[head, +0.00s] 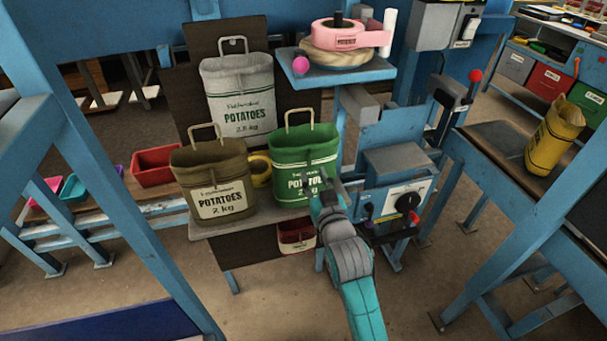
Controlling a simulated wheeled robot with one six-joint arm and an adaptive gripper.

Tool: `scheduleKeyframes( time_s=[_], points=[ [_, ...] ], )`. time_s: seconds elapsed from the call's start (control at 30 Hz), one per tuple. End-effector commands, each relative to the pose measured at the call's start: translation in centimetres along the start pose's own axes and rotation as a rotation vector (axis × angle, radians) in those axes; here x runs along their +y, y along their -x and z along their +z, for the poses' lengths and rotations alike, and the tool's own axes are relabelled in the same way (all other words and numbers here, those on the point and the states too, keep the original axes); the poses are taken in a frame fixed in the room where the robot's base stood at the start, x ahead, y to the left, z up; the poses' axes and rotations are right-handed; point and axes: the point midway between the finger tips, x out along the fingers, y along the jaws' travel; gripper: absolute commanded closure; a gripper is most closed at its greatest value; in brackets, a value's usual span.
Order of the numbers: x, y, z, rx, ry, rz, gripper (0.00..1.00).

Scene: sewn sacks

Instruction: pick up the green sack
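The green sack (289,153) stands upright on a narrow shelf (245,221), with a wire-like handle loop (299,116) at its top. Its printed front reads POTATOES and is partly covered by my arm. My gripper (317,184) is in front of the sack's lower right side, at the end of my teal and grey arm. Its fingers are small and dark here, so I cannot tell whether they are open or touch the sack.
An olive sack (205,178) stands close on the left. A grey sack (236,82) is behind. A blue platform (345,77) with tape rolls overhangs at upper right. A blue-framed machine (398,165) stands right of the sack. A yellow sack (553,133) is on the right table.

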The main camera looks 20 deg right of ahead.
Motion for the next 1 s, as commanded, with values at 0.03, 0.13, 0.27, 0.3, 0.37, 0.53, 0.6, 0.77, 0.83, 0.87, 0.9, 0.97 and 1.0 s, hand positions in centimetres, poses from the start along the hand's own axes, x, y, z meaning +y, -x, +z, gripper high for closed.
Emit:
scheduleKeyframes(
  time_s=[0.03, 0.13, 0.27, 0.3, 0.37, 0.53, 0.6, 0.77, 0.83, 0.87, 0.9, 0.97, 1.0],
  points=[
    [0.2, -0.7, -0.1, 0.001, 0.0, 0.001, 0.65],
    [0.5, -2.1, 0.0, 0.001, 0.001, 0.001, 0.65],
    [0.5, -3.8, 0.0, 0.001, 0.001, 0.0, 0.65],
    [0.5, -4.1, 0.0, 0.001, 0.001, 0.0, 0.65],
    [0.5, -4.5, 0.0, 0.002, 0.001, 0.0, 0.65],
    [0.5, -4.6, 0.1, 0.001, 0.001, 0.0, 0.65],
    [0.5, -4.6, 0.0, 0.001, 0.001, 0.0, 0.65],
    [0.5, -4.6, 0.0, 0.001, 0.001, 0.0, 0.97],
    [0.5, -4.6, 0.0, 0.001, 0.001, 0.0, 1.0],
    [0.5, -4.6, 0.0, 0.001, 0.001, 0.0, 1.0],
    [0.5, -4.6, 0.0, 0.001, 0.001, 0.0, 1.0],
    [0.5, -4.6, 0.0, 0.001, 0.001, 0.0, 1.0],
    [0.5, -4.6, 0.0, 0.001, 0.001, 0.0, 1.0]
  ],
)
